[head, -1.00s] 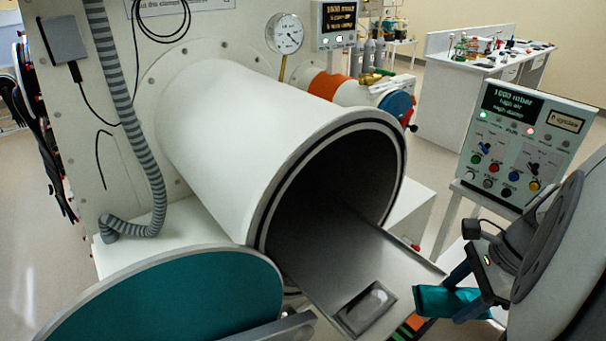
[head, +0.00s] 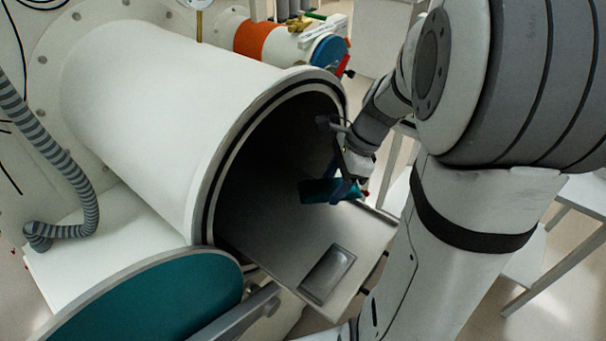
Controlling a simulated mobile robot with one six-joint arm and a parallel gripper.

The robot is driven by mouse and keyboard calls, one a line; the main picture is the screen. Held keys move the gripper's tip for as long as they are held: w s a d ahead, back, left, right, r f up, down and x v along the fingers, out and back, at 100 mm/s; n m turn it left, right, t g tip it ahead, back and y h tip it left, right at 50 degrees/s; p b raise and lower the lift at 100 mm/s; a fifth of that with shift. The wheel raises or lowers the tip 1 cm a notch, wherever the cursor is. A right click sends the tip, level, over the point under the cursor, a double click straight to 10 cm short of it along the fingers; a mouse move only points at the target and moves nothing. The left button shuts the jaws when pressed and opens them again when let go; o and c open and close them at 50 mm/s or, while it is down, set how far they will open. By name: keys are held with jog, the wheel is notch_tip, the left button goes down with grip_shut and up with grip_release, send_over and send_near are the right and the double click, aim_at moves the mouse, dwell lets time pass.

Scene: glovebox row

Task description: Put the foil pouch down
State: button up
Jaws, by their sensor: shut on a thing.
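The foil pouch (head: 320,190) is teal and shows in the head view at the mouth of the large white cylinder. My gripper (head: 347,188) is shut on it and holds it over the inner part of the sliding tray (head: 350,285). The pouch looks above the tray surface, though the exact gap is hard to tell. The tray sticks out of the cylinder opening and has a shallow rectangular recess (head: 327,273) near its outer end. My gripper's fingertips are small and partly hidden by the pouch.
The white cylinder (head: 150,110) has a dark interior and a black-edged rim around my gripper. Its round door (head: 150,300) with a teal face hangs open at the lower left. A smaller port with an orange band (head: 258,40) and blue cap is behind. The tray's outer part is bare.

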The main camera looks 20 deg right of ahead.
aim_at(313, 190)
jog(key=w+a, duration=0.1)
jog(key=w+a+f+p, duration=0.1)
jog(key=w, duration=0.1)
jog(key=w+a+f, duration=0.1)
jog(key=shift+w+a+f, duration=0.1)
jog(key=shift+w+f, duration=0.1)
notch_tip(313, 190, down, 4)
jog(key=shift+p, duration=0.45)
jog(key=shift+w+f, duration=0.15)
jog(key=shift+a+f, duration=0.1)
jog(key=shift+f, duration=0.05)
jog(key=shift+f, duration=0.25)
jog(key=o, duration=1)
jog(key=shift+r, duration=0.1)
jog(key=shift+o, duration=0.2)
